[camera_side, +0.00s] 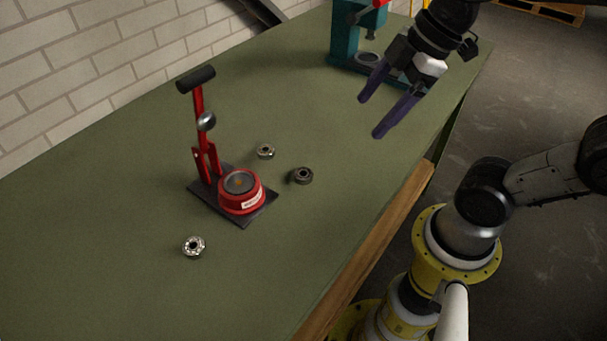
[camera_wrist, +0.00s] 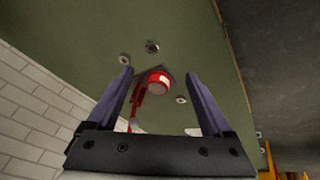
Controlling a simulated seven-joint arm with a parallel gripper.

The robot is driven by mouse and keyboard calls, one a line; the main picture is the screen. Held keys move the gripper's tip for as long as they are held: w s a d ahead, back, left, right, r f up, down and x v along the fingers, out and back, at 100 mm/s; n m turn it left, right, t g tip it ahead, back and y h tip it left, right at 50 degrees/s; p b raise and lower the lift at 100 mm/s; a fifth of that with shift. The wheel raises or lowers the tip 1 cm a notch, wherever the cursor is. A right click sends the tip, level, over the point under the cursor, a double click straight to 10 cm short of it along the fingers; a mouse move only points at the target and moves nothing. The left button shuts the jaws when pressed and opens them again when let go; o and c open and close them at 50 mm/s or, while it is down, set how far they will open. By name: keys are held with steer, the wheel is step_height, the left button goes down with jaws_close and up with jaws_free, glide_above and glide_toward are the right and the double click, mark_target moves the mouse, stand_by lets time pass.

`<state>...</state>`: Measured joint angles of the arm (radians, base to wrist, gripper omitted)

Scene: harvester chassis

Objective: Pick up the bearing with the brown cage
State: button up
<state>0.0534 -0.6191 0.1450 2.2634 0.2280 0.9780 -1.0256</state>
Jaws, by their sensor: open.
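Three small bearings lie apart on the green bench. A dark bearing (camera_side: 302,175) is right of the red press. A paler bearing (camera_side: 266,151) is behind the press. A bright silver bearing (camera_side: 194,245) is in front of it. The wrist view shows the dark one (camera_wrist: 152,46), the paler one (camera_wrist: 124,60) and the silver one (camera_wrist: 181,99). They are too small for me to tell which has the brown cage. My gripper (camera_side: 370,116) is open and empty, raised above the bench's far right part, away from the bearings. Its fingers (camera_wrist: 162,84) are spread wide.
The red press (camera_side: 242,192) with an upright lever stands among the bearings on a dark base. A teal machine (camera_side: 344,44) stands at the bench's far end, near my gripper. A brick wall (camera_side: 80,60) runs along the left. The bench (camera_side: 120,215) is otherwise largely clear.

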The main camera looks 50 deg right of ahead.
steer(key=w+f+n+g+y, duration=0.2)
steer(key=w+n, duration=0.2)
steer(key=w, duration=0.3)
steer(key=m, duration=0.1)
glide_toward(304, 173)
steer(key=shift+g, duration=0.3)
steer(key=x, duration=0.8)
steer(key=shift+w, duration=0.15)
jaws_close()
